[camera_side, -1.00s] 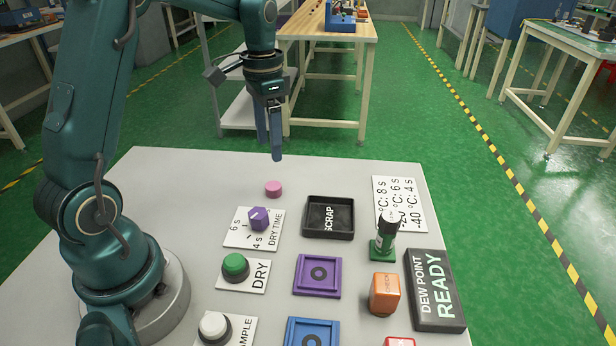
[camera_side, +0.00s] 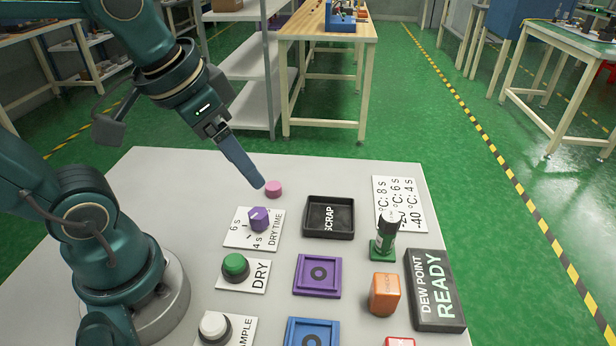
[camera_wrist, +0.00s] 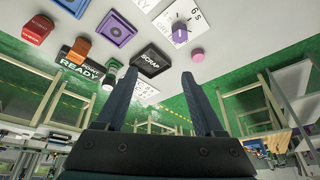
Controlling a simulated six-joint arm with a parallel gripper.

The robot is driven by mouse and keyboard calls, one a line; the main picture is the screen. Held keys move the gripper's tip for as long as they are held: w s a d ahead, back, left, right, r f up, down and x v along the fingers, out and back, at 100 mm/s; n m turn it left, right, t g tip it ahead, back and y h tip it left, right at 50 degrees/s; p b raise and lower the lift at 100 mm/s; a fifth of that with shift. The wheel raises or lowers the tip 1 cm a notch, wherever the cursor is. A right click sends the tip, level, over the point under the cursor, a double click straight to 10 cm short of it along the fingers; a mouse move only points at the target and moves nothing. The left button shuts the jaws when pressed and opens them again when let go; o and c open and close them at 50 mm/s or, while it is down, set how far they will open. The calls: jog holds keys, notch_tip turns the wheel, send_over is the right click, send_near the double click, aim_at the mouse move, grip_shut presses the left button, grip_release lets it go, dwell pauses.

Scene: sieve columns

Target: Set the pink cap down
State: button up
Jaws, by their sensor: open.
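The pink cap (camera_side: 273,189) sits on the grey table behind the dry time dial. It also shows in the wrist view (camera_wrist: 198,55), apart from my fingers. My gripper (camera_side: 258,184) is tilted down to the right, its fingertips just left of the cap in the side view. In the wrist view my gripper (camera_wrist: 158,75) has its two fingers spread with nothing between them. The side view cannot show whether a fingertip touches the cap.
The purple dial (camera_side: 258,219) stands close in front of the cap. A black scrap tray (camera_side: 329,232) lies to the right. A green button (camera_side: 235,265), a purple pad (camera_side: 317,276), an orange block (camera_side: 384,294) and a dark-topped vial (camera_side: 385,236) stand nearer. The table behind the cap is clear.

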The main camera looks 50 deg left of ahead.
jog(key=shift+s+d+f+t, duration=0.25)
jog(key=shift+s+d+f, duration=0.1)
jog(key=shift+s, duration=0.25)
jog(key=shift+s+d+f+t, duration=0.25)
jog(key=shift+s+d+f, duration=0.05)
jog(key=shift+s, duration=0.3)
